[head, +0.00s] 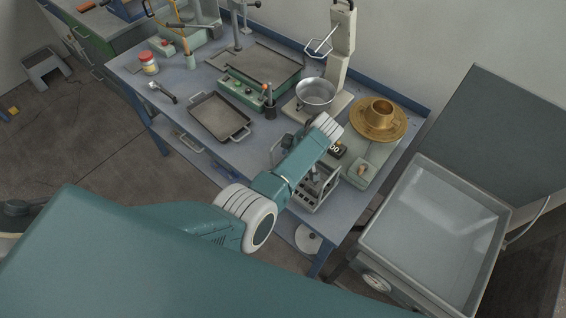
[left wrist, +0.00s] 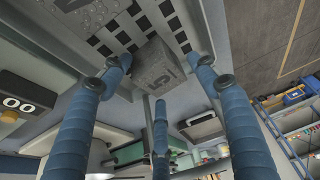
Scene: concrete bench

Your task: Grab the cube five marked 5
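A grey cube marked 5 (left wrist: 160,68) shows in the left wrist view, with the 5 on the face turned to the camera. My left gripper (left wrist: 160,75) has blue fingers spread apart around the cube, one on each side and one below it in the picture. Gaps seem to show between the fingers and the cube, so I see no firm hold. In the head view my teal arm reaches over the bench (head: 185,85) and hides the gripper and the cube. My right gripper is not in view.

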